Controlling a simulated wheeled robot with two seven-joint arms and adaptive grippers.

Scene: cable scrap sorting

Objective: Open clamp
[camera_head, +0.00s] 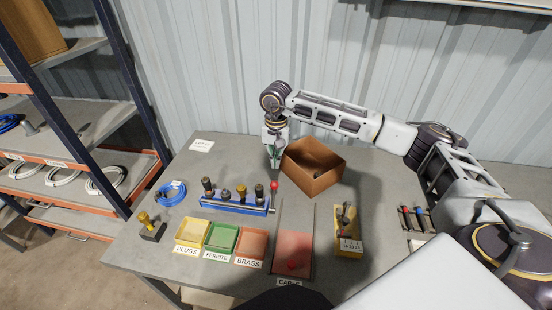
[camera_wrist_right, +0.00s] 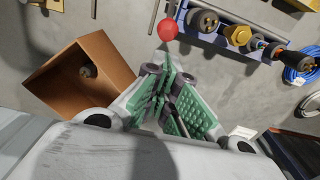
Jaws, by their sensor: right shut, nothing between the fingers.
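The clamp is a blue rail (camera_head: 235,206) on the table with several dark and brass connectors standing in it. A red ball knob (camera_head: 273,184) stands at its right end; its stem is hard to make out. The right wrist view shows the red knob (camera_wrist_right: 167,31) just beyond the fingertips and the blue rail (camera_wrist_right: 222,41) behind. My right gripper (camera_head: 274,160) points down above and behind the knob, apart from it. Its green-padded fingers (camera_wrist_right: 172,92) are shut and empty. My left gripper is out of view.
An open brown box (camera_head: 313,185) stands close right of my right gripper. Yellow, green and orange trays (camera_head: 222,238) sit in front of the rail. A cable tray (camera_head: 294,245), a yellow block (camera_head: 348,242) and a blue cable coil (camera_head: 171,193) also lie on the table.

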